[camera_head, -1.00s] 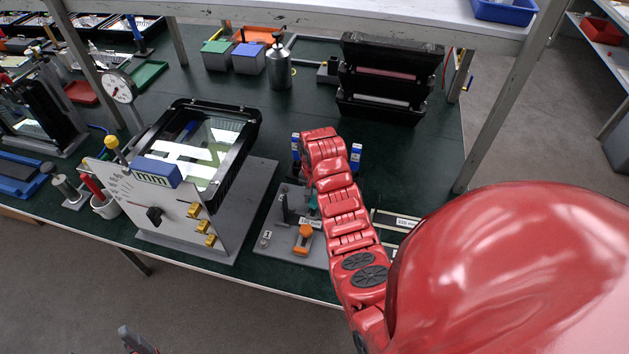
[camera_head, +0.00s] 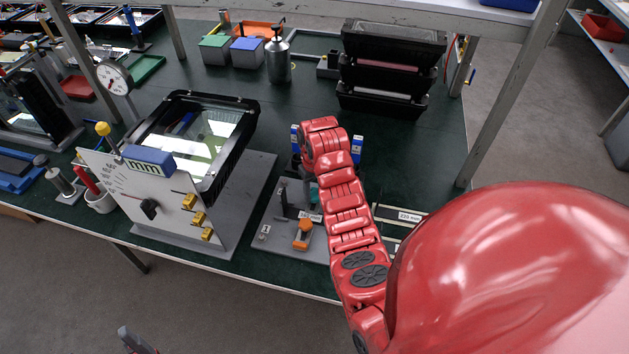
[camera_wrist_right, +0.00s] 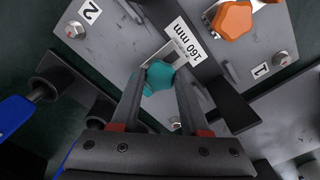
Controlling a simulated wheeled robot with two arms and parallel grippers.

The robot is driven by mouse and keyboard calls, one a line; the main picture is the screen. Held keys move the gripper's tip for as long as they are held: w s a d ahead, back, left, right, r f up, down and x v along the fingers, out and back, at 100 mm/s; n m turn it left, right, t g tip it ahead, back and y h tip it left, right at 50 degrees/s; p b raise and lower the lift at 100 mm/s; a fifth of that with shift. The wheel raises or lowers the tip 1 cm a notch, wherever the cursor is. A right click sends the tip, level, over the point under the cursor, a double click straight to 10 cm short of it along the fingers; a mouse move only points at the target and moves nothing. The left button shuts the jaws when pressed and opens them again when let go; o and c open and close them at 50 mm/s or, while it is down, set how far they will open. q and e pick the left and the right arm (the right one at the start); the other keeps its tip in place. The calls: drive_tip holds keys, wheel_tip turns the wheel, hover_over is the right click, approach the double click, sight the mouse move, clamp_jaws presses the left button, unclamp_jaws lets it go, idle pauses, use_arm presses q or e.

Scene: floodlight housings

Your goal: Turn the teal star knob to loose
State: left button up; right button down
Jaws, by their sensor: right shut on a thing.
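The teal star knob (camera_wrist_right: 159,76) sits between the two fingers of my right gripper (camera_wrist_right: 160,88) in the right wrist view. The fingers are shut on the knob from both sides. In the head view only a small teal patch (camera_head: 313,193) shows beside my red right arm, which hides most of the knob and the gripper. The knob is on a grey plate (camera_wrist_right: 125,45) with a "160 mm" label and marks 1 and 2. What may be part of my left gripper (camera_head: 136,340) shows at the bottom edge of the head view; its jaws cannot be made out.
An orange knob (camera_wrist_right: 232,19) stands on the same plate. Blue-handled parts (camera_head: 357,150) stand behind it. A panel with a "mm" block (camera_head: 150,160) and a framed glass housing (camera_head: 205,140) are to the left. Black housings (camera_head: 390,70) are stacked behind.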

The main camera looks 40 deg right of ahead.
sight(314, 194)
drive_tip(key=shift+n, duration=0.5)
drive_tip(key=shift+c, duration=2)
unclamp_jaws()
wheel_tip(314, 194, up, 7)
drive_tip(key=p, duration=0.5)
wheel_tip(314, 194, up, 10)
drive_tip(key=p, duration=0.4)
drive_tip(key=shift+r, duration=0.25)
